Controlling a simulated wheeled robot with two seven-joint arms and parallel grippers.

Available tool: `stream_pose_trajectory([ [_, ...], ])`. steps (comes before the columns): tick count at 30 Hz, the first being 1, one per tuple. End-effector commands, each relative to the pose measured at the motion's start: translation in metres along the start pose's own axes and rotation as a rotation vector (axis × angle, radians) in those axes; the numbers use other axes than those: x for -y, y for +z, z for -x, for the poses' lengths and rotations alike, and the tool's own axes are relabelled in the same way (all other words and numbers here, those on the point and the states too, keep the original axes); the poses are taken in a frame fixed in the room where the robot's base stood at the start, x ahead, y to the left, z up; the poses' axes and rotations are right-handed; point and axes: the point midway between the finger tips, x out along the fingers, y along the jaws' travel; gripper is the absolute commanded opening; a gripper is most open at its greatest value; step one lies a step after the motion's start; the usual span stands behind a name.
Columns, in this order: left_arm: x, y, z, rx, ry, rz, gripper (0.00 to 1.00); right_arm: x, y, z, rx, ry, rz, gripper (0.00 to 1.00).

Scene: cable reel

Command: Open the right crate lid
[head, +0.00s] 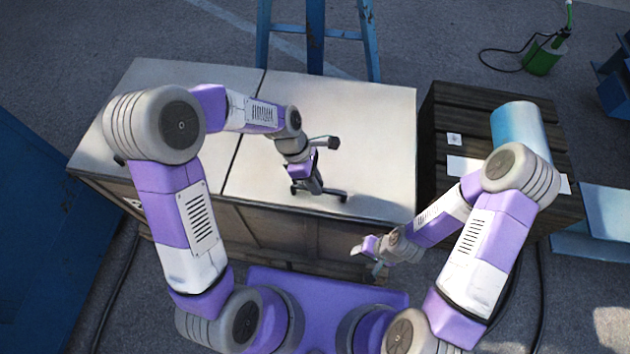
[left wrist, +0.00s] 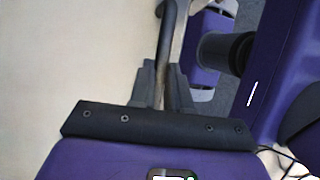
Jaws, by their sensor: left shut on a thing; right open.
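The right crate lid (head: 365,130) is a pale flat panel lying level on the wooden crate, beside the left lid (head: 150,85). A dark bar handle (head: 340,196) sits near its front edge. My left gripper (head: 314,187) is over this handle and shut on it. In the left wrist view, the fingers (left wrist: 162,88) close around the dark handle bar (left wrist: 168,35), with the pale lid (left wrist: 70,60) to the left. The gripper hides the handle's middle in the head view. My right gripper (head: 372,254) is open and empty in front of the crate.
A dark slatted wooden box (head: 450,110) stands close to the crate's right side, with a light-blue cylinder (head: 522,128) on top. A blue ladder (head: 316,35) stands behind the crate. A blue structure (head: 45,230) is at left. A green can (head: 543,58) stands far right.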

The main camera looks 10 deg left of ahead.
Motion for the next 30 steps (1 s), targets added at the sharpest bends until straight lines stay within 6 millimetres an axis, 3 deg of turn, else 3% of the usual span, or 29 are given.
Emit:
stream_pose_trajectory([
  [8, 0.001, 0.007, 0.018, -0.001, -0.028, 0.011, 0.0, 0.008, 0.001, 0.021, 0.0, 0.0, 0.0, 0.43],
  [30, -0.014, 0.054, 0.131, -0.002, -0.228, 0.095, 0.0, 0.054, 0.006, 0.145, 0.0, 0.0, 0.0, 0.43],
])
